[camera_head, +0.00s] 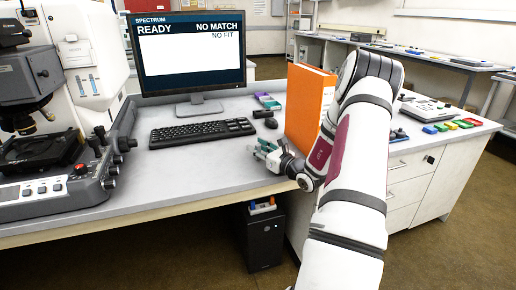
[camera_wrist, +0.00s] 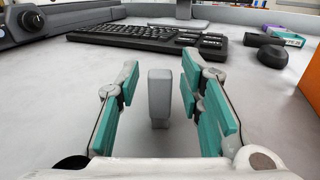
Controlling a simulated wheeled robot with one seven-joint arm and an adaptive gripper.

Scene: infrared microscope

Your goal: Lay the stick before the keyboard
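A small grey bar (camera_wrist: 159,98), which looks like the stick, shows in the wrist view between my two fingers, with a gap on each side. I cannot tell whether it stands or lies, or whether it touches the table. The black keyboard (camera_head: 202,132) lies on the table before the monitor; in the wrist view the keyboard (camera_wrist: 145,36) is beyond the bar. My gripper (camera_head: 267,149) is open, low over the table's front part, to the right of the keyboard. In the wrist view my gripper (camera_wrist: 160,92) has teal pads on both fingers. In the head view I cannot make out the bar.
An orange binder (camera_head: 306,106) stands close beside my gripper, on the right. A black mouse (camera_head: 271,123) and small coloured boxes (camera_head: 267,101) lie behind it. The microscope (camera_head: 45,110) fills the table's left. The table before the keyboard (camera_head: 190,165) is clear.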

